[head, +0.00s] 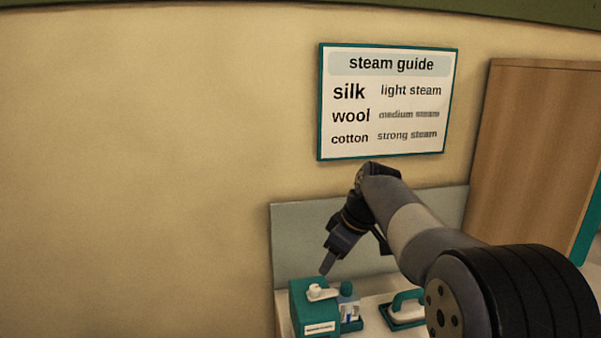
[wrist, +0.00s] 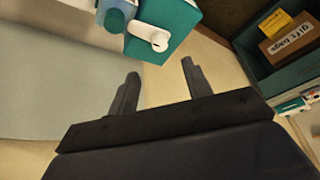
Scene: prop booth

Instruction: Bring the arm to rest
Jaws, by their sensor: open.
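My gripper (wrist: 160,90) is open in the wrist view, with nothing between its two fingers. In the head view my gripper (head: 326,264) points down and to the left, above a teal box (head: 312,297) with a white lever on top. In the wrist view the teal box (wrist: 177,22) with its white lever (wrist: 150,36) lies just beyond the fingertips, and I see no contact. My arm is stretched out over the counter, and part of the counter is hidden behind it.
A blue-capped bottle (head: 347,290) stands beside the teal box. A steam guide sign (head: 388,101) hangs on the wall above. A wooden panel (head: 537,150) stands at right. A shelf with a brown box (wrist: 291,43) shows in the wrist view.

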